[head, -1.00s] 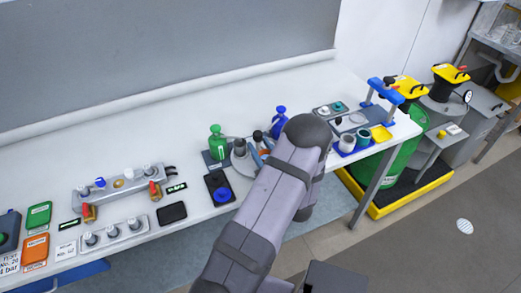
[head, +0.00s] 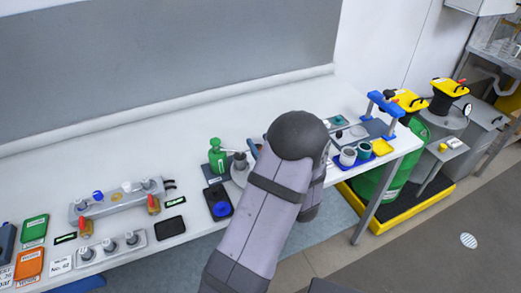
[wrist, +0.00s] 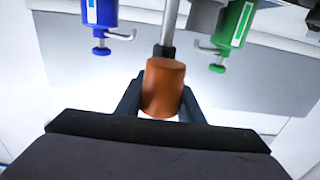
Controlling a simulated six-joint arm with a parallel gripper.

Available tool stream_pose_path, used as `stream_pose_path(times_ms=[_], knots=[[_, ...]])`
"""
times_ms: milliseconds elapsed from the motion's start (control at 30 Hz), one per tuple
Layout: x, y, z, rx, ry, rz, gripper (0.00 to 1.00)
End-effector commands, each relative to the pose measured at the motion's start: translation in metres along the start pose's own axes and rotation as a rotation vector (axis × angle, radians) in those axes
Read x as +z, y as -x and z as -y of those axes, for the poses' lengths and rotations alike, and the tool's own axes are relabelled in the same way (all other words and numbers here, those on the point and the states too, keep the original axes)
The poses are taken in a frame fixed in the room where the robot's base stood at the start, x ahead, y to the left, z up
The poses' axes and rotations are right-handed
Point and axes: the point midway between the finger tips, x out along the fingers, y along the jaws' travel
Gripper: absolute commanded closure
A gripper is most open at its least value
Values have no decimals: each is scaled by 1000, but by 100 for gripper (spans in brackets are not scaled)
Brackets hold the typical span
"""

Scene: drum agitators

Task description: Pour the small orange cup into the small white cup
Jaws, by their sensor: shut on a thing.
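In the wrist view my gripper (wrist: 160,108) is shut on a small orange cup (wrist: 163,86), with one dark finger on either side of it. No contents of the cup show. In the head view the gripper and the orange cup are hidden behind my arm. A small white cup (head: 348,157) with a dark inside stands upright beside a green cup (head: 364,151) on a blue tray (head: 372,160) at the bench's right end, to the right of my arm.
A blue bottle (wrist: 99,20) shows upside down in the wrist view. A blue-handled frame (head: 388,105) stands behind the tray. The bench's back strip is clear.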

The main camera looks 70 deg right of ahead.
Motion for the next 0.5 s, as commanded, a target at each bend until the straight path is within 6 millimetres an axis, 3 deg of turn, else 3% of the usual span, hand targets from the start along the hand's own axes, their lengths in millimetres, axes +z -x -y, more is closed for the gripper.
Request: stream_pose_path(times_ms=[500], knots=[[-15,0,0,0,0,0,88]])
